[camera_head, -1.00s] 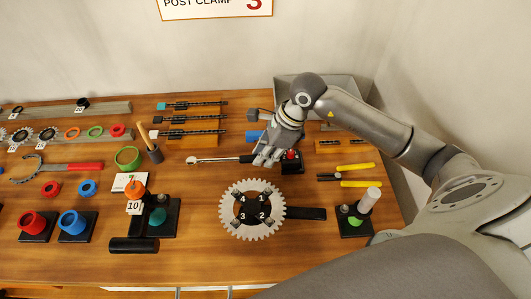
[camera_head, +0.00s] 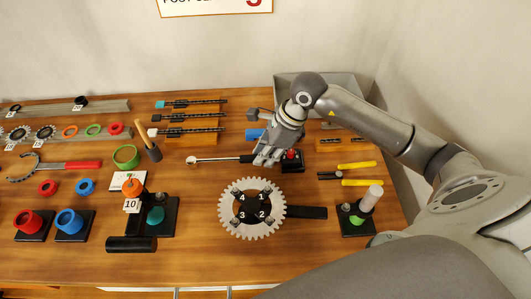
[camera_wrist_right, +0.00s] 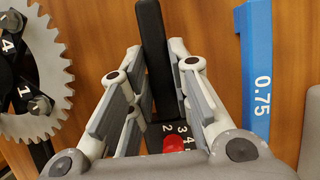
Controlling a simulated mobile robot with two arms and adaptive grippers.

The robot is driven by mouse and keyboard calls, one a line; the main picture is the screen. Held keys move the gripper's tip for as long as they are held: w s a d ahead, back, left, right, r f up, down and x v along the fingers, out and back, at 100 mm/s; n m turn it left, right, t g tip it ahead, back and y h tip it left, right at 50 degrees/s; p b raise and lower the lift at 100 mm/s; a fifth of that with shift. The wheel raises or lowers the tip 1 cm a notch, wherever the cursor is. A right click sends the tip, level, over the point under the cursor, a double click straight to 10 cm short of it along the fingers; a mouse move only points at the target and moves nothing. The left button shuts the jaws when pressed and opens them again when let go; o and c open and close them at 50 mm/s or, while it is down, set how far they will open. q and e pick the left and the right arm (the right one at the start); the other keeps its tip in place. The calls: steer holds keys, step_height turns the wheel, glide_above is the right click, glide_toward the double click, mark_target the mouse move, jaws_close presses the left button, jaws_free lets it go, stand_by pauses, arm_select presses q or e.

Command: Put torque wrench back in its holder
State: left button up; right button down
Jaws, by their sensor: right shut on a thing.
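The torque wrench (camera_head: 218,159) has a silver head and shaft pointing left and a black handle. It lies nearly level across the middle of the bench in the head view. My right gripper (camera_head: 263,160) is shut on its handle; the black handle (camera_wrist_right: 154,60) also shows between the fingers (camera_wrist_right: 156,92) in the wrist view. A black block with a red knob (camera_head: 292,155) sits just right of the gripper; the red part (camera_wrist_right: 173,145) and numbers 2, 3, 4 show beneath the fingers. I cannot tell whether this block is the holder. My left gripper is not in view.
A grey toothed wheel (camera_head: 252,208) with numbered arms lies in front of the gripper. A blue bar marked 0.75 (camera_wrist_right: 257,75) lies beside it. Yellow-handled pliers (camera_head: 357,166) lie to the right. A grey bin (camera_head: 345,88) stands behind.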

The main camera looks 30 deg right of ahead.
steer(key=c, duration=1.3)
jaws_free()
steer(key=shift+o, duration=0.2)
step_height(320, 180, up, 10)
